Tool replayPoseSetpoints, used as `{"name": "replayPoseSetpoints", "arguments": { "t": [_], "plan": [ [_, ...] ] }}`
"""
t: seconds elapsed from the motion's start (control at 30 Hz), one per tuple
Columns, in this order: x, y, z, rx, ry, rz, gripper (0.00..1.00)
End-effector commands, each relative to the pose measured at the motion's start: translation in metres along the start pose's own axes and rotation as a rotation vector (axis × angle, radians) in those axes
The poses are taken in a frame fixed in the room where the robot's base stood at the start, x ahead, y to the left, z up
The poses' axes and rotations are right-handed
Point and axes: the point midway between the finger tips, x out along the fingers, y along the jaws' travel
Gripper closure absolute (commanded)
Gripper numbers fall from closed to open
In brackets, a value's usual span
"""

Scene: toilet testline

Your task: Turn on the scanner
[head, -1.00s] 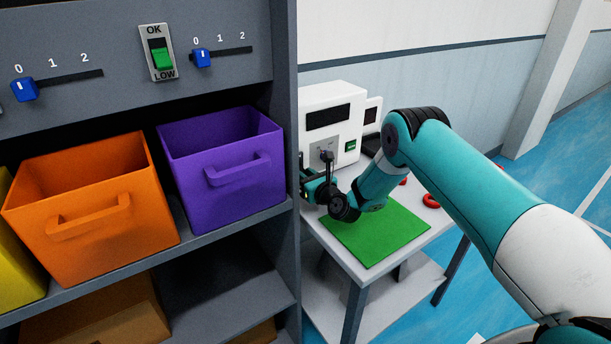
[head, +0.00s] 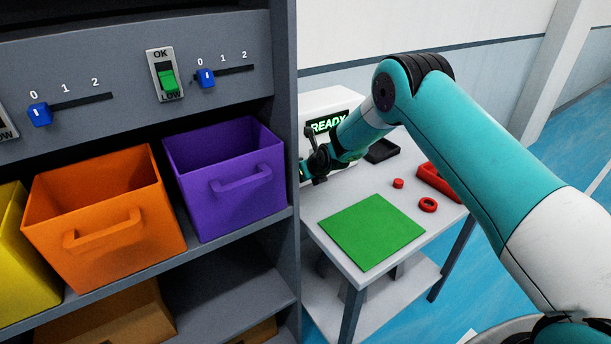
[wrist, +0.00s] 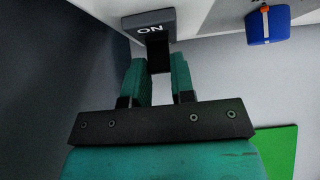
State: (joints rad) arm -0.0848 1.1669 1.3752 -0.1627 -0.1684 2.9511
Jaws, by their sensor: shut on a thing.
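The white scanner (head: 318,101) stands at the back left of the white table, partly hidden by my arm and the shelf post. Its dark display (head: 328,123) is lit with the green word READY. In the wrist view, a dark switch handle (wrist: 155,22) marked ON sticks out from the scanner's pale face. My gripper (wrist: 160,75) has its two teal fingers either side of the handle's stem and is shut on it. In the head view, my gripper (head: 312,165) is at the scanner's front, and the handle is hard to make out there.
A green mat (head: 371,228), red rings (head: 428,205), a red tray (head: 437,182) and a black tray (head: 382,151) are on the table. The grey shelf with orange (head: 105,215) and purple (head: 228,185) bins stands close at left. A blue part (wrist: 267,25) shows beside my gripper.

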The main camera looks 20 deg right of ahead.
Motion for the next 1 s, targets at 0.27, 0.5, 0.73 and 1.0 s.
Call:
{"name": "replayPoseSetpoints", "arguments": {
  "t": [0.27,0.5,0.73,1.0],
  "plan": [
    [-0.0007,-0.0008,0.0028,0.0,0.073,-0.002,1.0],
    [-0.0009,-0.0008,0.0035,-0.001,0.083,-0.002,1.0],
    [-0.0008,-0.0006,0.0035,-0.001,0.082,-0.001,0.74],
    [-0.0008,0.0,0.0035,-0.001,0.081,0.0,0.51]
  ]
}}
